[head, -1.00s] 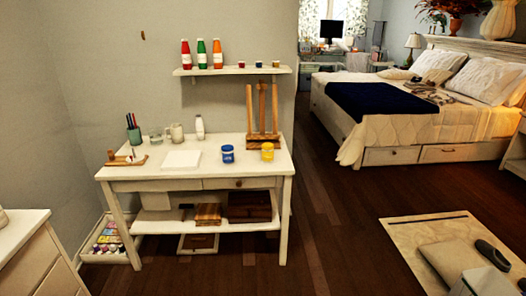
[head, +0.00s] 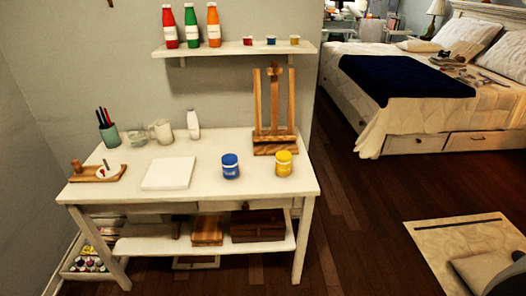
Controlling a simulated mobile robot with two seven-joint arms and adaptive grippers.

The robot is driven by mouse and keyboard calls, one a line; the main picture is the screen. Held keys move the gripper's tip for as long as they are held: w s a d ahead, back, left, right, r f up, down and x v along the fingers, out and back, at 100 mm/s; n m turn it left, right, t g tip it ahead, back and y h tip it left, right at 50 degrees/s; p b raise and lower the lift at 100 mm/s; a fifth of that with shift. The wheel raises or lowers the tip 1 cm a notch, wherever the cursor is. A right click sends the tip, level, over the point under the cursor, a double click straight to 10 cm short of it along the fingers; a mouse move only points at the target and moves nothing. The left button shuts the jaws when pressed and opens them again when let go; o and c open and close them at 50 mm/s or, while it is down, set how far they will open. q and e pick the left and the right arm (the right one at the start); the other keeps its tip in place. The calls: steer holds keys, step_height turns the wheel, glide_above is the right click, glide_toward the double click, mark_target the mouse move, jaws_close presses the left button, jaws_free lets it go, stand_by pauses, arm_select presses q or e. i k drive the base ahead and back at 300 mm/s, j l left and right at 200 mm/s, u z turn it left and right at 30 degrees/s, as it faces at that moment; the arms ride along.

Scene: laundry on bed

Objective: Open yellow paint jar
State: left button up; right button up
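The yellow paint jar (head: 283,164) stands upright on the white desk (head: 215,205), near its right front edge. It has a pale label band, and its top looks yellow and covered. A similar blue paint jar (head: 230,166) stands just left of it. Neither of my grippers shows in the head view.
A wooden easel (head: 274,148) stands right behind the yellow jar. A white pad (head: 169,173), a pen cup (head: 109,135), a mug (head: 161,132) and a white bottle (head: 193,125) are further left. A wall shelf (head: 220,51) with bottles hangs above.

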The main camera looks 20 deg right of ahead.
mark_target(282, 169)
steer(key=i+l+u, duration=0.2)
steer(key=i+l, duration=0.15)
steer(key=i+l+u, duration=0.2)
steer(key=l, duration=0.35)
steer(key=l+u, duration=0.15)
steer(key=l, duration=0.35)
steer(key=l+u, duration=0.1)
steer(key=l, duration=0.35)
steer(key=k+l+u, duration=0.15)
steer(key=l, duration=0.35)
steer(key=l+u, duration=0.1)
steer(key=l, duration=0.35)
steer(key=k+l+u, duration=0.15)
steer(key=l, duration=0.35)
steer(key=k+l+u, duration=0.1)
steer(key=l, duration=0.35)
steer(key=k+l+u, duration=0.15)
steer(key=l, duration=0.3)
steer(key=i+j, duration=0.25)
